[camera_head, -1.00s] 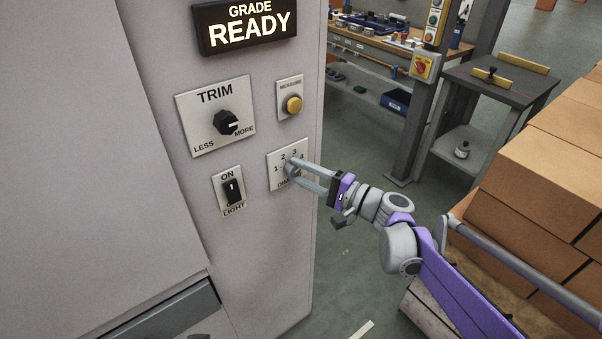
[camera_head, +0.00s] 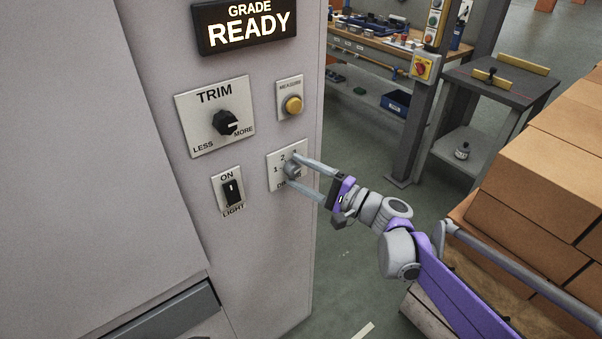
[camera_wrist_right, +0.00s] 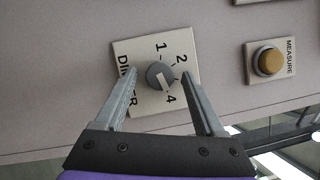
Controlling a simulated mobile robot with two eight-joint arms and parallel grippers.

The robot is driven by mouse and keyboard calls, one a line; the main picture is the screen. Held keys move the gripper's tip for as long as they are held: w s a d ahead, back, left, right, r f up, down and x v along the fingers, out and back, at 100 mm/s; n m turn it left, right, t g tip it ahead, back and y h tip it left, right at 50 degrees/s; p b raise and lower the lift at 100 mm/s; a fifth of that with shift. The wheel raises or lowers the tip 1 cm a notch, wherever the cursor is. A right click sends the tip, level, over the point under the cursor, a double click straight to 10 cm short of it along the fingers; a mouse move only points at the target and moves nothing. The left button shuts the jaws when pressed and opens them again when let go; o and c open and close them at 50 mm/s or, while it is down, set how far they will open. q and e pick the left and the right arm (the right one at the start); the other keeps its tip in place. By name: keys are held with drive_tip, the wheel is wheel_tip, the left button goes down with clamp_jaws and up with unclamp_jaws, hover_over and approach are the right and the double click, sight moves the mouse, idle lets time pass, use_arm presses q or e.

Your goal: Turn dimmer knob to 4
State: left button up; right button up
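The dimmer plate (camera_head: 273,161) is on the light cabinet wall, with its grey round knob (camera_head: 294,171) in the middle. In the right wrist view the knob (camera_wrist_right: 158,72) has a pale pointer mark directed toward the printed 4. The numbers 1, 2 and 4 can be read there; the 3 is hidden by a finger. My right gripper (camera_head: 295,170) is open at the plate, its fingers on either side of the knob. In the wrist view (camera_wrist_right: 160,73) gaps show between the knob and both fingers. My left gripper is not in view.
Close by on the panel are the TRIM knob (camera_head: 226,123), the ON/LIGHT switch (camera_head: 233,191) and the yellow MEASURE button (camera_head: 293,105). A lit sign (camera_head: 246,26) reads GRADE READY. Stacked boxes (camera_head: 545,165) stand at the right, beside my right arm.

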drive_tip(key=v, duration=1.1)
drive_tip(key=shift+a, duration=0.15)
drive_tip(key=s+a+f+n+g+h+p, duration=0.2)
drive_tip(key=s+f+h+p, duration=0.15)
drive_tip(key=s, duration=0.35)
drive_tip(key=s+a+f+n+g+h+p, duration=0.1)
drive_tip(key=s+f+n+g+h+p, duration=0.1)
drive_tip(key=s+g+h, duration=0.3)
drive_tip(key=s+d+f+n+t+h+p, duration=0.2)
drive_tip(key=s+d+n+h+p, duration=0.3)
drive_tip(key=s+d, duration=0.6)
drive_tip(key=h, duration=0.2)
drive_tip(key=shift+s+f+h, duration=0.2)
drive_tip(key=shift+s+h, duration=0.15)
